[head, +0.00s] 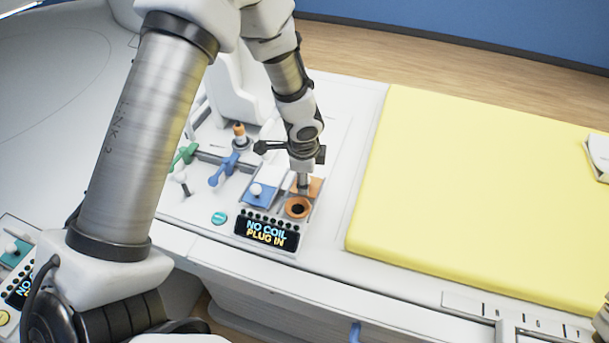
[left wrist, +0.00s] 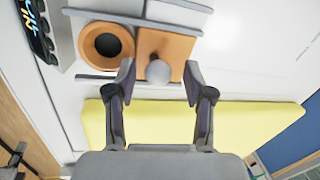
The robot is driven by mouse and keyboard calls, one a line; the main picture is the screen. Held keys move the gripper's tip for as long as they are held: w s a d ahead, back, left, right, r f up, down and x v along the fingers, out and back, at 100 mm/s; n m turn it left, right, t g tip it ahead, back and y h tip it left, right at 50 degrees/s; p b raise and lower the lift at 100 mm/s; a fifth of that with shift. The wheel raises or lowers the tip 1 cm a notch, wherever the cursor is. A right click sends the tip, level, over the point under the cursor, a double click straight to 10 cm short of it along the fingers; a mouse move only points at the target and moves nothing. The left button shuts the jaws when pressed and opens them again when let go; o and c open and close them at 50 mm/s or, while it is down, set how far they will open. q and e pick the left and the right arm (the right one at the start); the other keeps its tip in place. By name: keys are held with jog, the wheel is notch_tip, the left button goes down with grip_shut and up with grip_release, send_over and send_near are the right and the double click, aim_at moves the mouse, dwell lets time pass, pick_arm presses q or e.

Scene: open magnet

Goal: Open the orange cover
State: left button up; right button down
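The orange cover (head: 315,186) is a flat square plate with a round pale knob (left wrist: 158,72). It sits beside an orange ring with a dark round hole (head: 297,207), and this hole is uncovered. The left wrist view shows the cover (left wrist: 178,48) and the ring (left wrist: 88,44) side by side between grey rails. My left gripper (head: 303,184) points down over the cover. In the left wrist view its two fingers (left wrist: 160,84) are apart, one on each side of the knob, with visible gaps. My right gripper is not in view.
A blue cover with a white knob (head: 263,201) lies left of the orange parts. A display reading "NO COIL PLUG IN" (head: 267,234) is in front. Blue (head: 222,171) and green (head: 185,155) plugs stand to the left. A yellow pad (head: 470,190) fills the right.

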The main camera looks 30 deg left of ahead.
pick_arm(q)
jog(key=shift+w, duration=0.1)
notch_tip(320, 180, up, 12)
jog(key=s, duration=0.2)
jog(key=shift+d+f, duration=0.15)
jog(key=shift+d, duration=0.3)
jog(key=shift+s, duration=0.1)
